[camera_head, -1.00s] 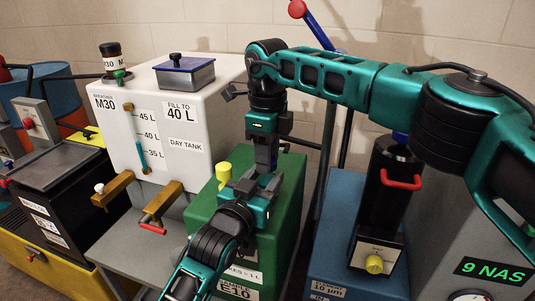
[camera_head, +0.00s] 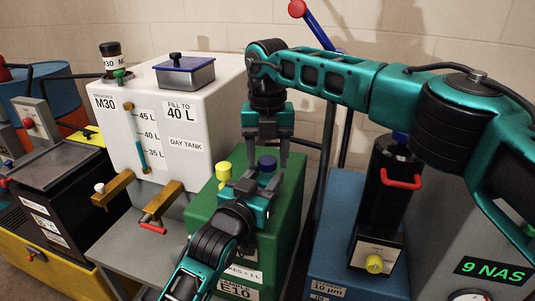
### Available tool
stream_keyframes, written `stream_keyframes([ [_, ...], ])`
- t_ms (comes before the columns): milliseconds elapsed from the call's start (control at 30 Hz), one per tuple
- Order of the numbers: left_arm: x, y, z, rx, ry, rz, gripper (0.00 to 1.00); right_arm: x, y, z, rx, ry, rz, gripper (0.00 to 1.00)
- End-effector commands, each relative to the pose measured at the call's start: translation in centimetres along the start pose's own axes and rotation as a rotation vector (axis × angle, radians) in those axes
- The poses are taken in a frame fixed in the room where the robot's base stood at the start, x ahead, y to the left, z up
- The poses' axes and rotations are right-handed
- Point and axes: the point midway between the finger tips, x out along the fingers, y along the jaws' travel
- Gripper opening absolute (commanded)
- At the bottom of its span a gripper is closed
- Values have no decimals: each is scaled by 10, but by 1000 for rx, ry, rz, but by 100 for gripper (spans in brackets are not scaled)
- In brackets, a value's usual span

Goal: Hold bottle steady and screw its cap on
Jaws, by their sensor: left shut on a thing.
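A dark blue cap (camera_head: 267,163) shows just above the fingers of my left gripper (camera_head: 262,182), over the green box (camera_head: 290,205). My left gripper is shut on the bottle under that cap. The bottle's body is hidden by the gripper, and I cannot tell how tightly the cap sits. My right gripper (camera_head: 268,150) points down above the cap, its fingers spread apart, open and empty. A yellow cap (camera_head: 223,172) stands just left of my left gripper.
The white day tank (camera_head: 215,110) stands left of the grippers, with a lidded metal box (camera_head: 185,75) on top. A blue cabinet (camera_head: 345,215) carries a black cylinder with a red handle (camera_head: 400,181) at right.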

Motion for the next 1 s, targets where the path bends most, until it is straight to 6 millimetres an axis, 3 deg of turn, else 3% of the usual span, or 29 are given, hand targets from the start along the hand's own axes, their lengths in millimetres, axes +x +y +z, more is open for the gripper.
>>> stream_keyframes([
  [100, 0, 0, 0, 0, -1, 0, 0, 0, 0, 0, -1, 0, 0, 69],
  [467, 0, 0, 0, 0, -1, 0, 0, -10, 0, 1, -1, -3, 1, 69],
  [900, 0, 0, 0, 0, -1, 0, 0, -98, 1, 0, -1, -3, 1, 69],
  [1000, 0, 0, 0, 0, -1, 0, 0, -109, 1, 0, 0, -1, 0, 69],
])
